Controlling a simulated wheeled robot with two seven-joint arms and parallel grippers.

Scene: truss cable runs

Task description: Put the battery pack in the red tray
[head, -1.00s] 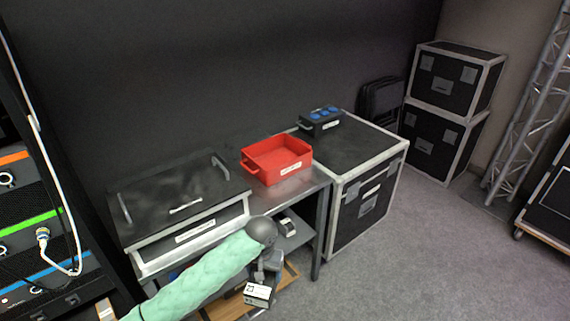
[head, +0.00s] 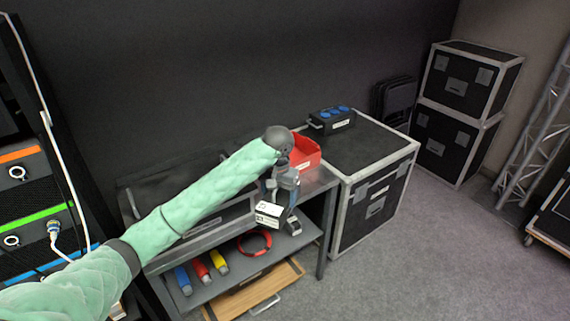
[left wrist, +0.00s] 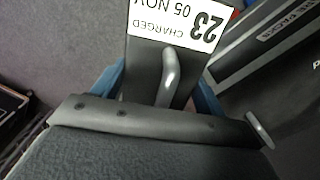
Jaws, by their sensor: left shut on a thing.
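The battery pack (head: 268,213) is a dark block with a white label on top. In the left wrist view its label (left wrist: 180,20) reads "23 CHARGED 05 NOV". My left gripper (head: 276,194) is shut on the battery pack and holds it in the air in front of the bench. Blue finger pads show on both sides of the pack in the left wrist view. The red tray (head: 308,158) stands on the bench top, behind and above the pack in the head view. My wrist hides its left part. My right gripper is not in view.
A black power box (head: 331,121) with blue sockets sits on the flight case (head: 372,150) to the right. The lower shelf holds blue, yellow and red cylinders (head: 201,271), a red ring (head: 254,243) and a dark labelled item (head: 293,226).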

